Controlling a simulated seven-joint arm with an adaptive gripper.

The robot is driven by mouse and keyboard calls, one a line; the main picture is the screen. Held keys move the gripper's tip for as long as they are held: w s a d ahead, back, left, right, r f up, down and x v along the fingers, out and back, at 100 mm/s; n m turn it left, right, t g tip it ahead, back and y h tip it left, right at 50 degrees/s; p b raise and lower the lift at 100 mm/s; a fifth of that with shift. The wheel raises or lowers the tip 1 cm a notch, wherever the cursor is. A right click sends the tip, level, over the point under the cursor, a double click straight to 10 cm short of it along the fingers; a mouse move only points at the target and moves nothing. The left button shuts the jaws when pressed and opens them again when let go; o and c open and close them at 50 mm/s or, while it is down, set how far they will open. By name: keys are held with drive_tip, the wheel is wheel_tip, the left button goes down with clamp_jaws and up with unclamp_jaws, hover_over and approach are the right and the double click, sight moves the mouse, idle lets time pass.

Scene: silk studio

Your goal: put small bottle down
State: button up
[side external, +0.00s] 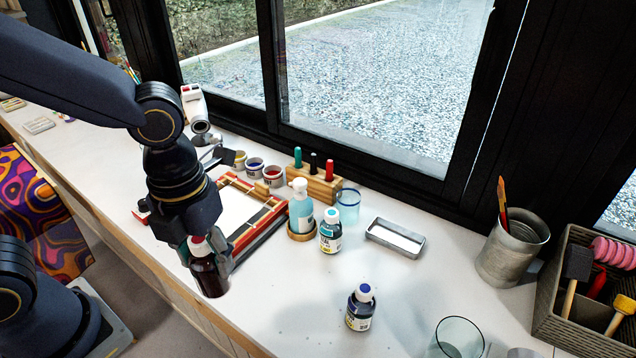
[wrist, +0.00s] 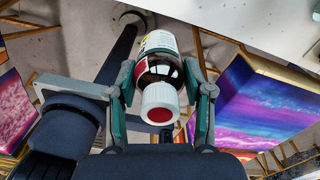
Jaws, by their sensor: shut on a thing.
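The small bottle (side external: 208,276) is dark brown with a white cap that has a red top. My gripper (side external: 210,250) is shut on it and points down near the counter's front edge. In the side view the bottle looks upright, and I cannot tell whether its base touches the counter. In the wrist view the bottle (wrist: 158,72) sits between both fingers (wrist: 163,92), its red-topped cap towards the camera and a pale label showing on its side. The fingers hide part of it in the side view.
The white counter (side external: 290,305) has free room in front of the teal-capped bottle (side external: 331,232). A blue-capped bottle (side external: 361,307) stands to the right. A wooden frame (side external: 262,238) lies close behind my gripper. A pump bottle (side external: 301,208), glass (side external: 348,206) and metal tray (side external: 395,240) stand farther back.

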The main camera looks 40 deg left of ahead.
drive_tip(key=w+d+r+n, duration=0.2)
drive_tip(key=w+d, duration=0.4)
drive_tip(key=w, duration=0.6)
drive_tip(key=shift+w+d+f, duration=1.3)
drive_tip(key=shift+w+f, duration=1.15)
drive_tip(key=shift+f, duration=0.25)
drive_tip(key=shift+w+d+f, duration=1.35)
drive_tip(key=shift+w+f, duration=1.15)
drive_tip(key=shift+f, duration=0.2)
drive_tip(key=shift+w+d+f, duration=1.3)
drive_tip(key=shift+w+f, duration=1.15)
drive_tip(key=shift+f, duration=0.25)
drive_tip(key=shift+f, duration=0.2)
drive_tip(key=o, duration=1.2)
drive_tip(key=shift+r, duration=0.1)
